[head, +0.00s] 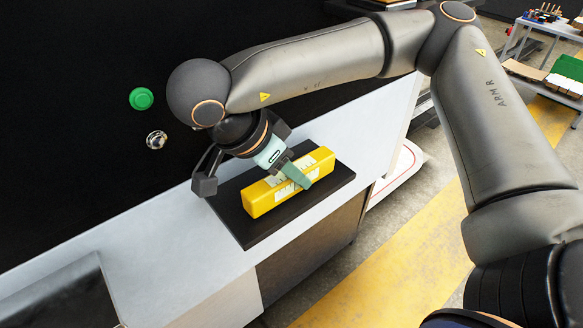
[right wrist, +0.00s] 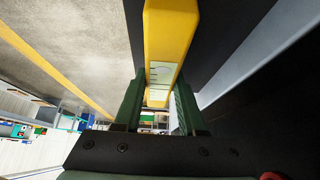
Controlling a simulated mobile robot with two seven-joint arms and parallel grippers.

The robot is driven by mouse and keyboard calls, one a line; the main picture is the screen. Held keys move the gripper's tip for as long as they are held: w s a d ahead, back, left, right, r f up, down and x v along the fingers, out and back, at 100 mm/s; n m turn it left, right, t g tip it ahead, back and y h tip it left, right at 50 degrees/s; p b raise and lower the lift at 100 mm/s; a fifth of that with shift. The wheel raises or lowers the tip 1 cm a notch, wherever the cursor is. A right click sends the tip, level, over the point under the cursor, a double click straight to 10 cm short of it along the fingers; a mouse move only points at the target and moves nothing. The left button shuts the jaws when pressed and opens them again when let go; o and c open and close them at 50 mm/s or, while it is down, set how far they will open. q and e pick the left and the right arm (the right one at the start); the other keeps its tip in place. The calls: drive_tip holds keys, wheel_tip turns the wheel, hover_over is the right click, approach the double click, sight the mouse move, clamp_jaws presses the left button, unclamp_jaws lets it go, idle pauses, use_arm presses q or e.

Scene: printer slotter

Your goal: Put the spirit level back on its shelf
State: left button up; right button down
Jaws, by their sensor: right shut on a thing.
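The yellow spirit level (head: 262,197) is at the black square mat (head: 242,228) on the white counter in the head view. I cannot tell whether it rests on the mat or is just above it. My right gripper (head: 297,174) is shut on the middle of the spirit level, coming from the back left. In the right wrist view the level (right wrist: 170,30) runs away between the two green fingers (right wrist: 158,108), with a pale label on its side. My left gripper is not in view. No shelf can be made out for certain.
The white counter (head: 130,250) runs along a black wall with a green button (head: 141,98) and a silver knob (head: 156,139). A dark panel (head: 65,300) lies at the lower left. Carts with boxes (head: 565,84) stand at the far right. The floor has a yellow stripe (head: 400,270).

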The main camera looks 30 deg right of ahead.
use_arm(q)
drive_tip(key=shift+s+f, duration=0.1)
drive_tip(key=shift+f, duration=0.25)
use_arm(e)
drive_tip(key=shift+f, duration=0.4)
drive_tip(key=shift+c, duration=2)
unclamp_jaws()
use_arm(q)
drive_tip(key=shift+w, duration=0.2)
use_arm(e)
drive_tip(key=v, duration=0.5)
drive_tip(key=shift+r+p, duration=0.2)
drive_tip(key=shift+p, duration=0.1)
drive_tip(key=p+v, duration=0.1)
drive_tip(key=v, duration=0.5)
drive_tip(key=shift+a+r, duration=0.4)
drive_tip(key=shift+r, duration=0.1)
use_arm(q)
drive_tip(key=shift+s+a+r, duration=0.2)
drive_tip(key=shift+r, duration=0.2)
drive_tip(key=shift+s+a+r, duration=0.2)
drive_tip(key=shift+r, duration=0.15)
use_arm(e)
drive_tip(key=shift+s, duration=0.1)
